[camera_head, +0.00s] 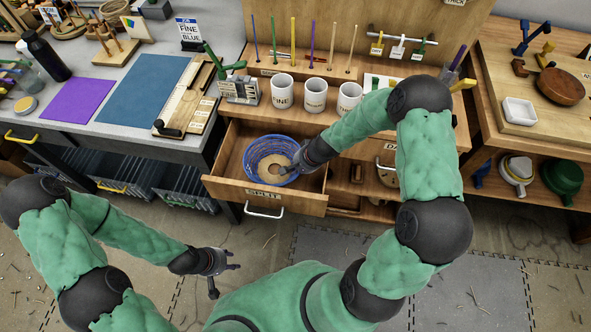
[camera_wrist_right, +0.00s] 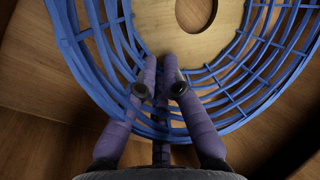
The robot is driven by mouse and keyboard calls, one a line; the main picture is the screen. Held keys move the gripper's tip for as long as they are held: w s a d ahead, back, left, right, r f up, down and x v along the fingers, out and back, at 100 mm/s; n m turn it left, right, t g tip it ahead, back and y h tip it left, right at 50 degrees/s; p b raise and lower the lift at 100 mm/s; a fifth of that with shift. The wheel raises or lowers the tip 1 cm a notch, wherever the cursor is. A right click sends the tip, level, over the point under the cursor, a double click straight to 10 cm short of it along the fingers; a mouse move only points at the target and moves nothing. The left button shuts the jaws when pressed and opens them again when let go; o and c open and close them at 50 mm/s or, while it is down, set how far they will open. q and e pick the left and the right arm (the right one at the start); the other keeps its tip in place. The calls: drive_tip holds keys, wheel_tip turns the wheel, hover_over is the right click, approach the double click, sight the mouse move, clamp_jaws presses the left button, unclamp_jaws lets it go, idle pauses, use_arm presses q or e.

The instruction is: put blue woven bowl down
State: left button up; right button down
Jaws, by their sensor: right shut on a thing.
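The blue woven bowl (camera_head: 268,150) has a round wooden base and open blue weave. In the head view it is inside the open drawer (camera_head: 222,183) labelled SPLIT. My right gripper (camera_head: 299,166) is at the bowl's right side, shut on its rim. I cannot tell whether the bowl's underside touches the drawer floor. My left gripper (camera_head: 226,275) is empty and its fingers are apart, low over the floor.
Several white mugs (camera_head: 314,95) stand on the bench above the drawer. A second drawer (camera_head: 388,149) sits to the right, partly behind my right arm. A purple mat (camera_head: 77,101) and a blue mat (camera_head: 143,90) lie on the left worktop.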

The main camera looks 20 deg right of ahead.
drive_tip(key=shift+f, duration=0.1)
drive_tip(key=c, duration=1.4)
unclamp_jaws()
drive_tip(key=shift+o, duration=0.2)
drive_tip(key=shift+r, duration=0.2)
drive_tip(key=p+v, duration=0.5)
drive_tip(key=v, duration=0.7)
drive_tip(key=shift+p, duration=0.3)
drive_tip(key=shift+s+d+f, duration=0.1)
drive_tip(key=shift+d, duration=0.05)
